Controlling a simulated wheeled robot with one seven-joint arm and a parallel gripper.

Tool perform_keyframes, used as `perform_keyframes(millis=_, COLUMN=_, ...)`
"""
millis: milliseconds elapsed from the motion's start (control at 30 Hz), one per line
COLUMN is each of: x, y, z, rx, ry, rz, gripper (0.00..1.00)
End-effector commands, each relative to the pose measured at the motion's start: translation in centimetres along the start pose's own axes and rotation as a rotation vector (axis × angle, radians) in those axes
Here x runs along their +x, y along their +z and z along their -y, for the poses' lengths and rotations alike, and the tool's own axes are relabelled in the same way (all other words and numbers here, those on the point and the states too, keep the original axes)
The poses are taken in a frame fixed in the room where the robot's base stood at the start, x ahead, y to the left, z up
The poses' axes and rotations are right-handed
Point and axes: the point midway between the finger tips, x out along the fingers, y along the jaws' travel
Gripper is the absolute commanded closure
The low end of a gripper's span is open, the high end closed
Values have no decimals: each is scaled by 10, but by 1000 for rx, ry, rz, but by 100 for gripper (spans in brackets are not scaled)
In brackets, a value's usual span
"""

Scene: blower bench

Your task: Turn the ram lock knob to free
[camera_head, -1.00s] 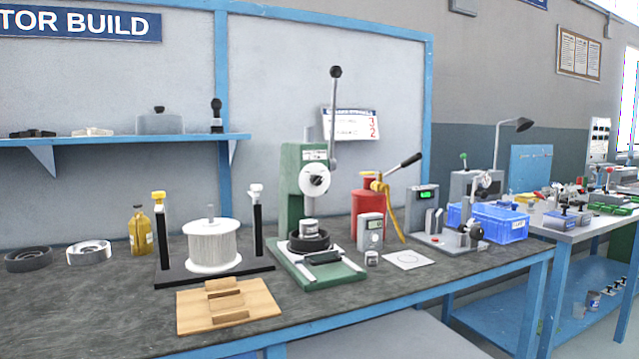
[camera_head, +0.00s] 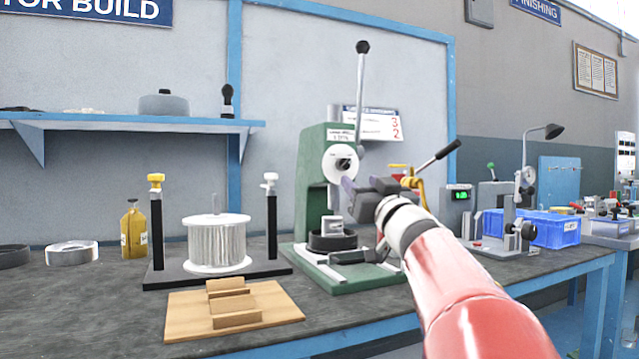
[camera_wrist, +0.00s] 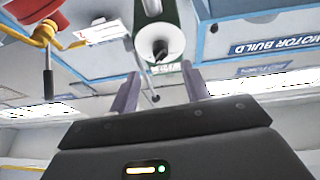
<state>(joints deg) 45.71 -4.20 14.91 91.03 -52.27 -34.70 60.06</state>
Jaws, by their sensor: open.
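The green arbor press (camera_head: 314,180) stands on the bench with its long lever (camera_head: 360,95) upright, ending in a black ball. On its head is a white round plate with the dark ram lock knob (camera_head: 344,164) in the middle. The knob also shows in the wrist view (camera_wrist: 160,48), above and between my fingers. My gripper (camera_head: 350,190) is in front of the press, just right of and below the knob. In the wrist view its two fingers (camera_wrist: 165,92) are apart with nothing between them. A gap to the knob seems to remain; its exact size is unclear.
A white wire spool (camera_head: 217,243) stands between two black posts left of the press. A wooden block fixture (camera_head: 235,308) lies at the front. My arm hides part of the bench right of the press. A yellow-hosed lever tool (camera_head: 412,182) and blue bin (camera_head: 545,228) are to the right.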

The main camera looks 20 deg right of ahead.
Motion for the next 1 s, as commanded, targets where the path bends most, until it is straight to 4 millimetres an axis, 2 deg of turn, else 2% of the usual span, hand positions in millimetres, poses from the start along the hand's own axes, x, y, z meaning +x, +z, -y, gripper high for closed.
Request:
perform_keyframes(millis=433, x=65, y=-1, z=1, rx=2, ry=-2, rz=0, gripper=53)
perform_keyframes(millis=600, x=74, y=-1, z=1, rx=2, ry=0, rz=-1, gripper=53)
perform_keyframes(millis=833, x=75, y=-1, z=1, rx=1, ry=1, rz=0, gripper=53)
perform_keyframes(millis=1000, x=74, y=-1, z=1, rx=1, ry=1, rz=0, gripper=74)
